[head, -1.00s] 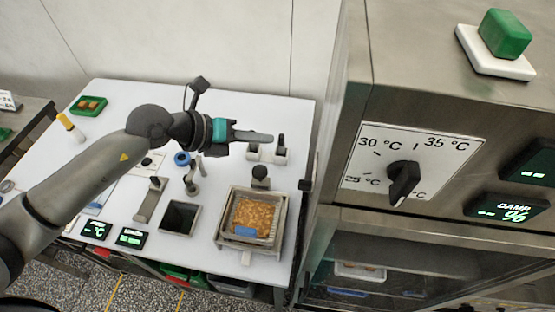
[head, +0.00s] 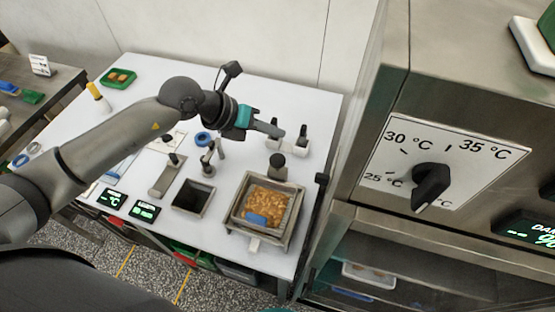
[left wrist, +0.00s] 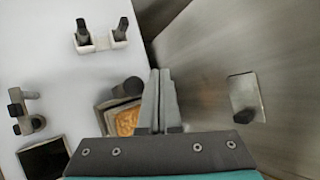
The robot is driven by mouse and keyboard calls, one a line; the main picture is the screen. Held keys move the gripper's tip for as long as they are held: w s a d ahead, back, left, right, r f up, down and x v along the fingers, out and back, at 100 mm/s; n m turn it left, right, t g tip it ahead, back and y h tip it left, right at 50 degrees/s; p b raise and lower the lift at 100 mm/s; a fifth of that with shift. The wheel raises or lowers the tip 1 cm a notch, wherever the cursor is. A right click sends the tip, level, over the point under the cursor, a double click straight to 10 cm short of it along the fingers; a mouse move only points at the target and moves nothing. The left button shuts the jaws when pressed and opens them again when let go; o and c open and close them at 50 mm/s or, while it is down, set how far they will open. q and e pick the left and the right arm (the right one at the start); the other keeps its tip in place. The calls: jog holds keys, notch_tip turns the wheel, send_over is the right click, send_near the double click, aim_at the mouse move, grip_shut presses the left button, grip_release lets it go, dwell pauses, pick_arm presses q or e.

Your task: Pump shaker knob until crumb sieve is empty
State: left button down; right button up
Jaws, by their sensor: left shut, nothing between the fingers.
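The crumb sieve (head: 238,215) is a square metal frame at the table's front right, with golden crumbs (head: 268,200) and a blue piece at its front. A black knob (head: 277,162), apparently the shaker knob, stands upright at its back edge. My left gripper (head: 280,131) is shut and empty, above and behind the knob, apart from it. In the left wrist view the closed fingers (left wrist: 161,80) reach up the middle. The dark knob (left wrist: 128,88) and crumbs (left wrist: 127,121) lie left of them, partly hidden by the gripper. My right gripper's fingers do not show.
A stainless cabinet (head: 400,90) with a temperature dial (head: 430,182) stands close on the right. Left of the sieve are a dark square well (head: 192,197) and a lever. A white block with two black pegs (head: 290,145) stands behind the knob.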

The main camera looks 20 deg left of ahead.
aim_at(275, 161)
pick_arm(q)
notch_tip(275, 161, down, 7)
jog(key=b, duration=0.5)
jog(key=shift+r, duration=0.2)
jog(key=shift+f, duration=0.2)
jog(key=shift+f, duration=0.1)
dwell(1.3)
jog(key=shift+f, duration=0.3)
jog(key=shift+s+f+b, duration=0.1)
jog(key=shift+f+b, duration=1)
jog(key=shift+f, duration=0.35)
dwell(1.0)
jog(key=shift+r, duration=0.1)
jog(key=shift+r+p, duration=1.7)
jog(key=shift+r, duration=0.05)
